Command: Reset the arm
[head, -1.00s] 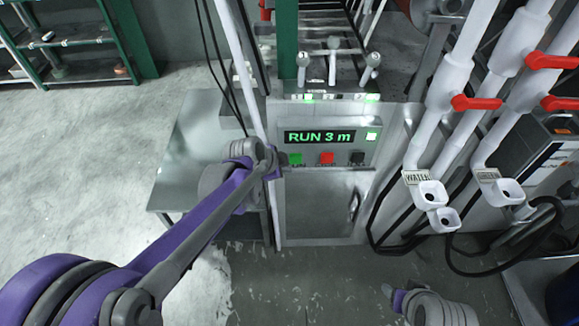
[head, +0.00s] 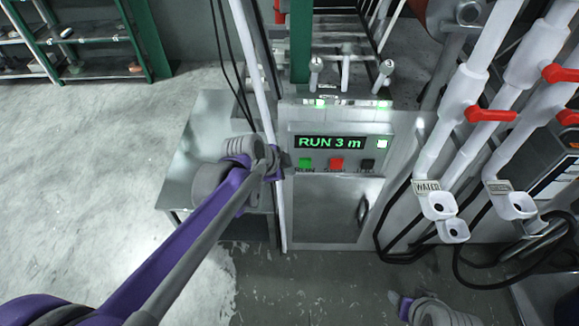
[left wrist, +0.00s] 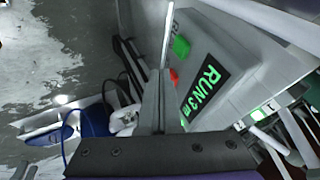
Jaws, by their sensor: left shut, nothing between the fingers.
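My left gripper (head: 279,166) is at the end of the purple and grey arm, in front of the left side of the control panel (head: 340,170). Its fingers are together and empty in the left wrist view (left wrist: 160,98). In the head view the gripper appears just left of the green button (head: 305,163); whether they touch is unclear. The panel's display (head: 329,143) reads "RUN 3 m". In the left wrist view the display (left wrist: 205,88) and green button (left wrist: 181,46) lie right of the fingers. My right gripper (head: 394,297) shows only partly at the lower edge; its jaw state is unclear.
Red (head: 337,164) and black buttons sit beside the green one. White pipes (head: 455,110) with red valve handles (head: 491,115) and dark hoses stand at the right. A metal table (head: 190,150) is left of the panel. Open floor (head: 110,190) lies further left.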

